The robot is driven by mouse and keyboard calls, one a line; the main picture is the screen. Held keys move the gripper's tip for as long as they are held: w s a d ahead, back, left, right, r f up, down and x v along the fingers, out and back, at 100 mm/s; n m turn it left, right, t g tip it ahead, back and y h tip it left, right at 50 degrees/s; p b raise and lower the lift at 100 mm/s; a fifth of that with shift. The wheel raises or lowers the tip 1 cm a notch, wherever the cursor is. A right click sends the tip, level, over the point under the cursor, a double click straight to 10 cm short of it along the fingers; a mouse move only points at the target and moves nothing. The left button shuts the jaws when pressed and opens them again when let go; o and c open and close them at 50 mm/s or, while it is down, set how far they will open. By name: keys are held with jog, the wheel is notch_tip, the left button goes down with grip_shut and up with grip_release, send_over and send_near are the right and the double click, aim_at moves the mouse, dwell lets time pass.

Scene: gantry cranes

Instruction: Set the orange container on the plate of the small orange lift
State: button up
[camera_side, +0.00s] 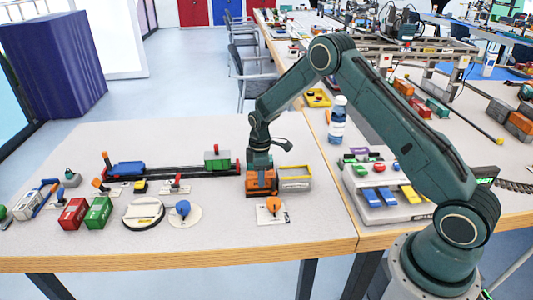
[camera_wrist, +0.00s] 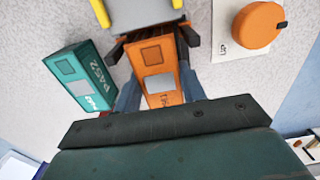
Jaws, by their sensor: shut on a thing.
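The orange container (camera_side: 262,182) is between the fingers of my gripper (camera_side: 261,168) at the right of the near table. In the wrist view, the orange container (camera_wrist: 151,56) lies lengthwise between the blue-grey fingers of my gripper (camera_wrist: 158,84), with a grey patch on its top. My gripper is shut on it. In the side view it stands low, over a dark base at table level. The small orange lift and its plate are mostly hidden, and I cannot tell whether the container touches the plate. An orange round knob (camera_side: 273,203) on a white card is just in front.
A grey tray with a yellow rim (camera_side: 295,178) is close on the right. A teal container (camera_wrist: 80,80) lies beside the fingers in the wrist view. A track with a green container (camera_side: 217,159) is to the left.

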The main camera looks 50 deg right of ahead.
jog(key=o, duration=1)
jog(key=shift+r, duration=0.1)
jog(key=shift+r, duration=3.35)
jog(key=shift+r, duration=0.1)
